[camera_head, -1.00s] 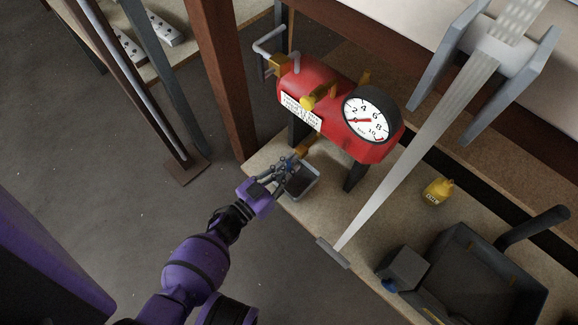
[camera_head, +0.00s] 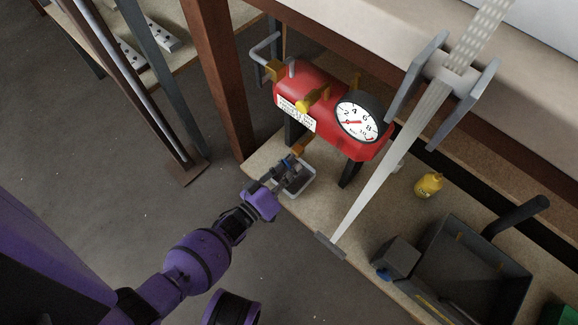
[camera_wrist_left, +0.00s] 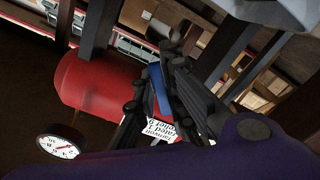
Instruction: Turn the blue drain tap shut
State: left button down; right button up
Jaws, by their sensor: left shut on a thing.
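The red tank (camera_head: 325,105) with a round dial gauge (camera_head: 359,117) stands on dark legs on the low shelf. Its small blue drain tap (camera_head: 287,160) is under the tank's near end, by a brass fitting (camera_head: 299,148). My left gripper (camera_head: 284,167) is at the tap, shut on it. In the left wrist view the blue tap handle (camera_wrist_left: 159,88) lies between the dark fingers (camera_wrist_left: 160,95), which partly cover it. The red tank (camera_wrist_left: 100,82) fills the left of that view. My right gripper is not in view.
A grey, open tray (camera_head: 304,184) sits under the tap. A pale slatted strip (camera_head: 390,160) slants across to the right. A yellow bottle (camera_head: 428,185) and a dark bin (camera_head: 475,270) stand farther right. A brown post (camera_head: 222,90) rises left of the tank.

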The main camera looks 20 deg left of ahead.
pick_arm(q)
jog(key=shift+s+d+r+n, duration=0.1)
jog(key=shift+d+r+n, duration=0.1)
jog(key=shift+n, duration=0.7)
jog(key=n, duration=0.2)
jog(key=n+p, duration=0.1)
jog(key=shift+s+d+r+n, duration=0.1)
jog(key=shift+d+r+n, duration=0.1)
jog(key=shift+r+n, duration=0.2)
jog(key=shift+d+r+n, duration=0.1)
jog(key=shift+r+n, duration=0.15)
jog(key=shift+n, duration=0.85)
jog(key=shift+r+n, duration=0.25)
jog(key=shift+n, duration=0.85)
jog(key=c, duration=1.8)
grip_release()
jog(key=v, duration=1.2)
